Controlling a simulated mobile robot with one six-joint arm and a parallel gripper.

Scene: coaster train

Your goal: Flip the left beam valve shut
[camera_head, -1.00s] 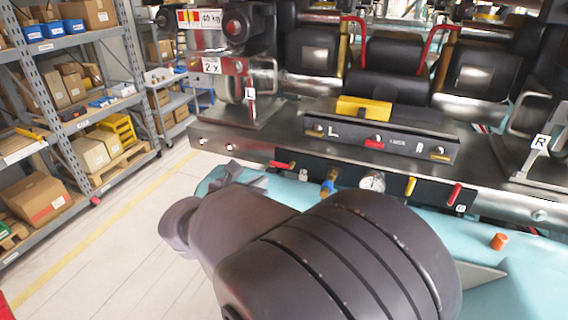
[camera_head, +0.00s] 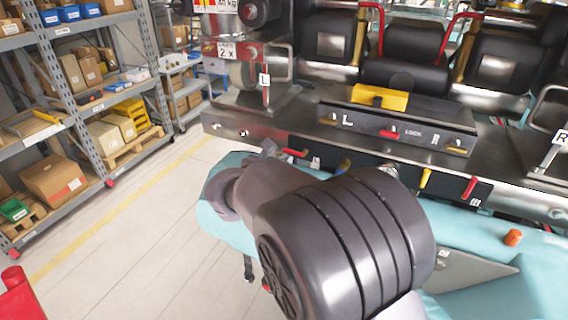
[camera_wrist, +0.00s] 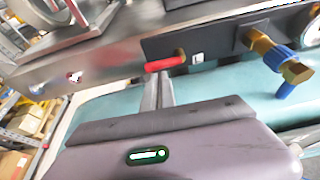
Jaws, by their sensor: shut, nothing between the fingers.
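The left beam valve has a red lever (camera_head: 295,153) on a dark plate under the left part of the metal beam. In the wrist view the red lever (camera_wrist: 165,64) lies nearly level, pointing left from its brass pivot, with a small white label to its right. My gripper (camera_wrist: 160,80) is shut and empty, its fingertips just below the lever; I cannot tell whether they touch it.
A brass and blue fitting (camera_wrist: 270,55) juts out right of the valve. The right plate carries a yellow lever (camera_head: 425,178) and another red lever (camera_head: 470,187). A teal surface (camera_head: 225,220) lies below the beam. Shelving (camera_head: 90,110) stands left across open floor.

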